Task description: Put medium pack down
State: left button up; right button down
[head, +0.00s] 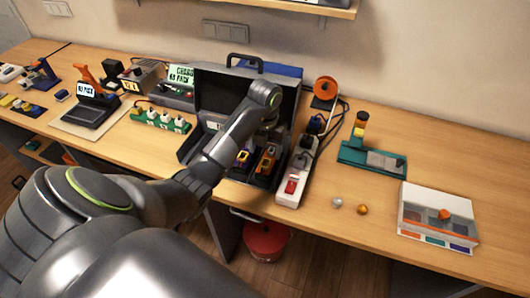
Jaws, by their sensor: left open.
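My left gripper (267,130) hangs over the open dark case (186,155), its wrist bent downward; its fingers are small and partly hidden by my arm. Inside the case, two packs with orange and yellow parts stand side by side, a left one (243,157) and a right one (266,160). The gripper is above and close to the right one; I cannot tell whether they touch. I cannot tell which one is the medium pack. My forearm hides part of the case. My right gripper is out of view.
A white power strip (290,187) lies right of the case. A green strip (161,121) and a charger station (181,76) are left. A teal fixture (372,158), two small balls (362,209) and a white divided box (438,213) are right. The far right table is clear.

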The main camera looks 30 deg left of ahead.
pick_arm(q)
jog(key=shift+r+p, duration=0.55)
jog(key=shift+r, duration=0.3)
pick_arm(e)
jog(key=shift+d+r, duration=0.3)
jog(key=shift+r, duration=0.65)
